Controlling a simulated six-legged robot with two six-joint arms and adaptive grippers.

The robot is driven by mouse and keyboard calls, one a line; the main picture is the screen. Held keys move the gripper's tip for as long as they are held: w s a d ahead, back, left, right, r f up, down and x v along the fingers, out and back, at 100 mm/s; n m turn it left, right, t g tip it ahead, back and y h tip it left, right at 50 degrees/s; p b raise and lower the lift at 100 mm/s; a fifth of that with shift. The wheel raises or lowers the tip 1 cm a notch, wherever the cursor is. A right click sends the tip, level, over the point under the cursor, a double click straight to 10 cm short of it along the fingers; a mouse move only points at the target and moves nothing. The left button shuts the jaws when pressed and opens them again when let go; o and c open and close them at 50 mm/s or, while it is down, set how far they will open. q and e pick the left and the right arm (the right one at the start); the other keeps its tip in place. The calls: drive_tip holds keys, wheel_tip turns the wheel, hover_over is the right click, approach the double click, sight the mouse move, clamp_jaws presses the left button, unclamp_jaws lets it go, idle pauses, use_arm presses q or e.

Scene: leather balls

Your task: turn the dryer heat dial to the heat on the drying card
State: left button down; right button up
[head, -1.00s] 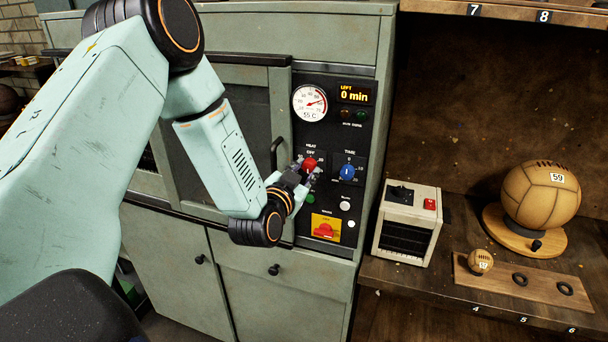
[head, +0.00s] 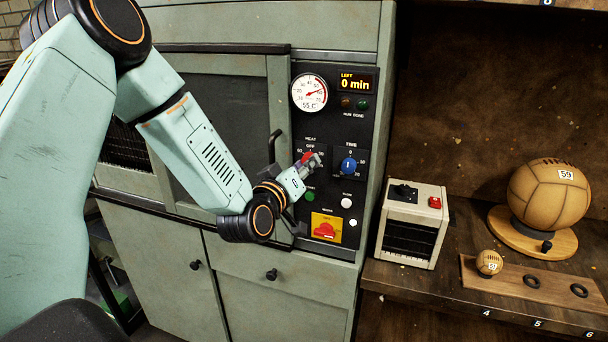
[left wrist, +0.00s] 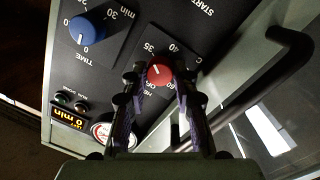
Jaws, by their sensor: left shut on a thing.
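The red heat dial (head: 307,157) is on the dryer's black control panel, partly hidden by my left gripper (head: 311,164). The left wrist view shows the red dial (left wrist: 159,73) between the two fingers of my left gripper (left wrist: 160,82), which are shut on it. In that upside-down view the markings OFF, 35, 40 and 60 surround the dial. A short white mark shows on its face, but I cannot tell for sure which heat it points to. The drying card is not recognisable in any view. My right gripper is not in view.
A blue time dial (head: 348,166) is just right of the heat dial. Above are a round gauge (head: 310,93) labelled 55 C and a display (head: 355,84) reading 0 min. A red main switch (head: 326,229) sits below. A black door handle (head: 273,147) stands left of the panel.

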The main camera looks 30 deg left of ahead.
use_arm(q)
drive_tip(key=shift+r+n+b, duration=0.1)
drive_tip(key=shift+n+b, duration=0.85)
drive_tip(key=shift+n, duration=0.55)
drive_tip(key=shift+r, duration=0.1)
drive_tip(key=shift+t, duration=0.3)
drive_tip(key=c, duration=1)
unclamp_jaws()
drive_tip(key=shift+a, duration=0.1)
drive_tip(key=shift+c, duration=0.2)
drive_tip(key=shift+s, duration=0.1)
drive_tip(key=s+d, duration=0.1)
drive_tip(key=s, duration=0.6)
